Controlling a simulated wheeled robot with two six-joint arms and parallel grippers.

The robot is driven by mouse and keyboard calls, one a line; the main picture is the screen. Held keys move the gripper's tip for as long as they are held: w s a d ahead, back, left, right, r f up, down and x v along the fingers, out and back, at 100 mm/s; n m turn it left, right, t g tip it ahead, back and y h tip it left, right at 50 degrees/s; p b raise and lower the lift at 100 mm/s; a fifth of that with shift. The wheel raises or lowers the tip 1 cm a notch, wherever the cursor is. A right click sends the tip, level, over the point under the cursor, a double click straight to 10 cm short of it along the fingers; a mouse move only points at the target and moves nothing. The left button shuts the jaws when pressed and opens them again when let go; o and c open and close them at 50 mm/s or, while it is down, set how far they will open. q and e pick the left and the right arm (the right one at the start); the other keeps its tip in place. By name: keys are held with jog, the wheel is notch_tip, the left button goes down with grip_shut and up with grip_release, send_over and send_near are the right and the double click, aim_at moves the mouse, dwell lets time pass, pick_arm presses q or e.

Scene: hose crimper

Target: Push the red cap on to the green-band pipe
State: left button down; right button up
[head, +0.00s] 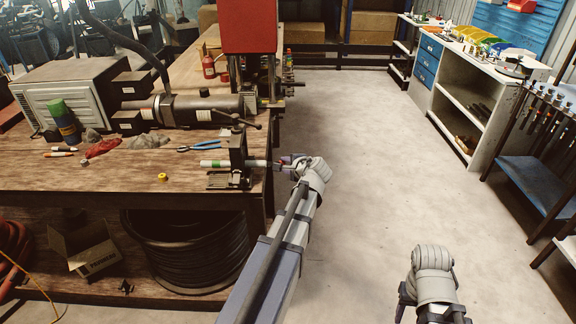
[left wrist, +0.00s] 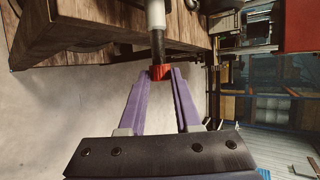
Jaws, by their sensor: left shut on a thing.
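The green-band pipe (head: 215,163) lies level in the vise (head: 238,158) at the bench's right edge, its dark end pointing right past the edge. In the left wrist view, the pipe's white part and dark end (left wrist: 157,45) come down from the top. My left gripper (head: 284,162) is shut on the red cap, just off the bench edge. The red cap (left wrist: 160,72) sits between the purple fingertips, in line with the pipe and against its dark end. How deep the pipe sits in it cannot be told. My right gripper (head: 402,308) is low in the head view, fingers mostly hidden.
A yellow cap (head: 162,177) and blue-handled pliers (head: 204,146) lie on the bench (head: 100,185). A red machine (head: 249,25) stands behind the vise. A cable spool (head: 190,250) is below the bench. The floor (head: 390,150) to the right is clear.

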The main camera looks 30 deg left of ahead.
pick_arm(q)
jog(key=shift+s+a, duration=0.1)
jog(key=shift+a, duration=0.1)
jog(key=c, duration=0.5)
grip_release()
jog(key=shift+d, duration=0.1)
jog(key=p+v, duration=0.4)
jog(key=v, duration=0.3)
jog(key=shift+s+d+r, duration=0.2)
